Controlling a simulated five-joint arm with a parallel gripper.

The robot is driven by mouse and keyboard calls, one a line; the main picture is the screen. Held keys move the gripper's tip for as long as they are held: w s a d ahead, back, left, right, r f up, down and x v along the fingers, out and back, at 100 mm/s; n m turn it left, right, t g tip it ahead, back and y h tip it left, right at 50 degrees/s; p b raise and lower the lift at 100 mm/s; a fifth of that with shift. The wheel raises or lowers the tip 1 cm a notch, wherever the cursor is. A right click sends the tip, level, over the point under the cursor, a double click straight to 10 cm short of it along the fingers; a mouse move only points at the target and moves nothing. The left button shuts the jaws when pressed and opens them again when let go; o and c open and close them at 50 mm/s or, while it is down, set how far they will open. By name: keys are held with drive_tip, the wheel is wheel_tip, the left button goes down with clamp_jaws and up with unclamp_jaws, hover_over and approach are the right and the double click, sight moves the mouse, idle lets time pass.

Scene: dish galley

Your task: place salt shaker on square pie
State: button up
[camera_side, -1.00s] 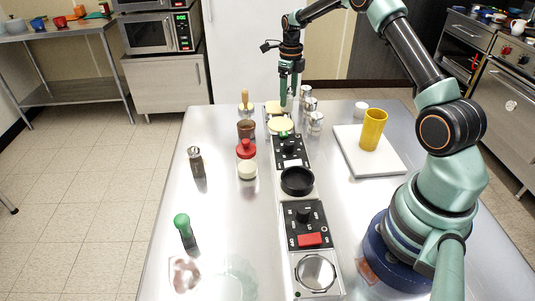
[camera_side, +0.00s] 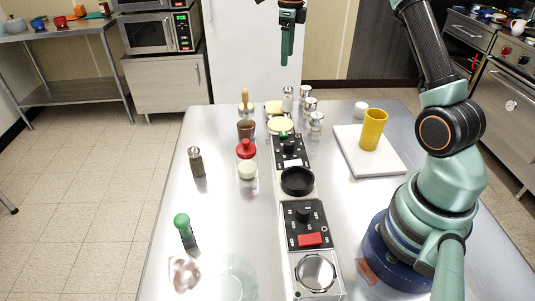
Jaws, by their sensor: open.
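A clear salt shaker with a silver top (camera_side: 288,99) stands upright at the far end of the table. It is at the right edge of the rear pale pie (camera_side: 273,107), overlapping it in the picture. I cannot tell whether its base rests fully on the pie, or whether that pie is square. A second pale pie (camera_side: 280,126) lies just in front. My gripper (camera_side: 287,62) is raised well above the shaker, open and empty, apart from it.
Several silver-topped shakers, including one (camera_side: 315,122), stand close to the right. A brown cup (camera_side: 246,130), wooden-handled item (camera_side: 245,101) and red-topped item (camera_side: 246,149) stand left. A yellow cup (camera_side: 373,130) stands on a white board (camera_side: 370,163).

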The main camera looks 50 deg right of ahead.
drive_tip(key=s+a+r+n+t, duration=0.2)
drive_tip(key=s+a+r+n, duration=0.2)
drive_tip(key=a+r+n, duration=0.35)
drive_tip(key=s+a+f+n+t, duration=0.1)
drive_tip(key=s+a+f+n, duration=0.1)
drive_tip(key=s+a+n, duration=0.4)
drive_tip(key=s+a+f+n+t, duration=0.2)
drive_tip(key=s+a+n, duration=0.4)
drive_tip(key=n, duration=1.1)
drive_tip(key=s, duration=0.3)
drive_tip(key=shift+s+a, duration=0.3)
drive_tip(key=shift+a, duration=0.1)
